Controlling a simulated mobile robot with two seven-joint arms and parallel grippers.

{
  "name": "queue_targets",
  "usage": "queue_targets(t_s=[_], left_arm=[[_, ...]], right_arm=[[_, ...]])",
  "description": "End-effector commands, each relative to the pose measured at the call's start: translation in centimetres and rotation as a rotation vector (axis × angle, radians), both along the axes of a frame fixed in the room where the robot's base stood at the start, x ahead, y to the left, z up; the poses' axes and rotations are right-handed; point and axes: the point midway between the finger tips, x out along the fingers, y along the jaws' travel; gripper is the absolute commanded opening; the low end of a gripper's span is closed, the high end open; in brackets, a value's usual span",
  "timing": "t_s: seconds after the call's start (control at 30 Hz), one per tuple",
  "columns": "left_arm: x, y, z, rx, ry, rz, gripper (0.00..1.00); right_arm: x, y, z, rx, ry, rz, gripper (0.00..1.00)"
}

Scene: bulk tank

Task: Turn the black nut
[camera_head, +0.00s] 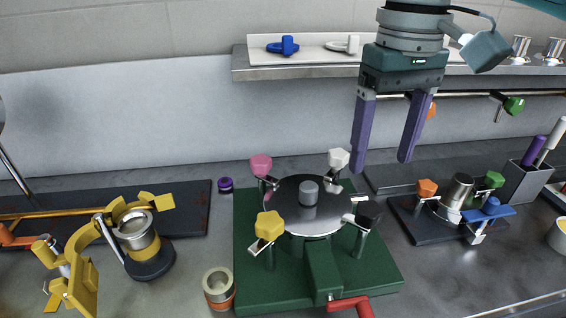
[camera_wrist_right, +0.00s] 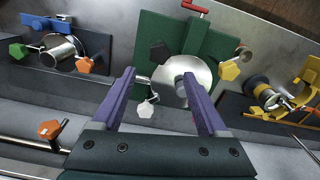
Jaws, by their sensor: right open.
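The black nut (camera_head: 368,213) sits on a bolt at the right side of the round metal lid on a green base (camera_head: 260,292). It also shows in the right wrist view (camera_wrist_right: 160,53), beyond the fingers. Pink (camera_head: 261,165), white (camera_head: 338,159) and yellow (camera_head: 269,225) nuts stand around the same lid (camera_head: 285,212). My right gripper (camera_head: 382,158) is open and empty, its purple fingers pointing down, above and behind the lid's right side. It is apart from the black nut. In the right wrist view the fingers (camera_wrist_right: 168,102) frame part of the lid and the white nut. My left gripper is not in view.
A red handle (camera_head: 350,304) sticks out at the front of the green base. A smaller fixture with orange, green and blue parts (camera_head: 458,205) stands to the right. Yellow equipment (camera_head: 85,262) and a metal cup (camera_head: 218,287) are to the left. A shelf (camera_head: 300,66) runs along the wall.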

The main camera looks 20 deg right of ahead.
Motion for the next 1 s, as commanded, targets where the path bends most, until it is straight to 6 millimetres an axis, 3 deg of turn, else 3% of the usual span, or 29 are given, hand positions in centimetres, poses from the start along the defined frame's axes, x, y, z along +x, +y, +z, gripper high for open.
queue_targets(t_s=[0.5, 0.87, 1.0], left_arm=[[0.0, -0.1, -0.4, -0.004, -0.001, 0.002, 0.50], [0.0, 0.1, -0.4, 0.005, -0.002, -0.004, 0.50], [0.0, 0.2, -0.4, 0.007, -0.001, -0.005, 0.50]], right_arm=[[-0.1, 0.1, -8.5, -0.001, 0.002, 0.003, 0.76], [-0.1, 0.1, -9.3, -0.001, -0.002, 0.006, 0.76], [-0.1, 0.1, -9.3, -0.001, -0.002, 0.005, 0.64]])
